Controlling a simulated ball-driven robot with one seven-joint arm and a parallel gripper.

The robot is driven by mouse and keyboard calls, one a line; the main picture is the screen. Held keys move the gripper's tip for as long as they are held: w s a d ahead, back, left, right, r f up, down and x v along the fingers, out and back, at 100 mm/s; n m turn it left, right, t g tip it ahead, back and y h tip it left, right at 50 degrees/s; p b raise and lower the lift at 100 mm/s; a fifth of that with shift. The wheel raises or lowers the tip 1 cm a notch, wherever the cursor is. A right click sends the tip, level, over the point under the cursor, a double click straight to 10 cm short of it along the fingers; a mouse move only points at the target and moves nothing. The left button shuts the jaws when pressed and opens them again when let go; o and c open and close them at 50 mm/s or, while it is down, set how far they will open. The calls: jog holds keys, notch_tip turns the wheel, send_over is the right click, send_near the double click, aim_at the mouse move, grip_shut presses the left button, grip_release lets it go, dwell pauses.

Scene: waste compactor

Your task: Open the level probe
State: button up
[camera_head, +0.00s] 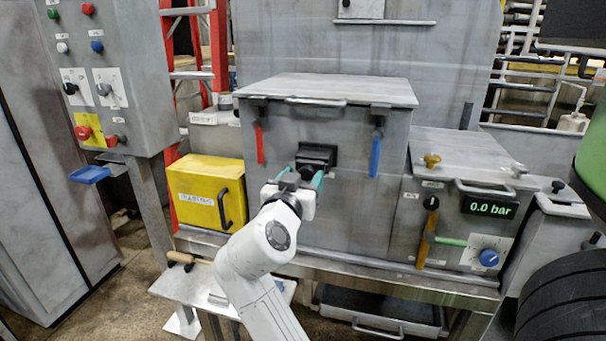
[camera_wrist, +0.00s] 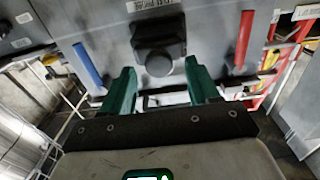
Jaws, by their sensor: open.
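A black box-shaped fitting (camera_head: 318,155) sits on the front face of the grey compactor box, between a red handle and a blue handle. It seems to be the level probe, though its label is too small to read. In the wrist view the black fitting (camera_wrist: 160,45) is at the top centre, with a round knob-like part towards me. My gripper (camera_head: 300,176) is in front of and slightly below it. Its teal fingers are open and empty. In the wrist view the fingertips (camera_wrist: 159,68) lie either side of the fitting's lower end; contact cannot be told.
The red handle (camera_head: 260,143) and blue handle (camera_head: 376,155) hang on either side. A lid handle (camera_head: 315,101) is above. A yellow box (camera_head: 205,192) stands left; a panel with a blue dial (camera_head: 489,258) and a 0.0 bar display (camera_head: 490,208) stands right.

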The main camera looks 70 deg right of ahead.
jog(key=shift+d, duration=0.5)
grip_shut()
dwell(0.4)
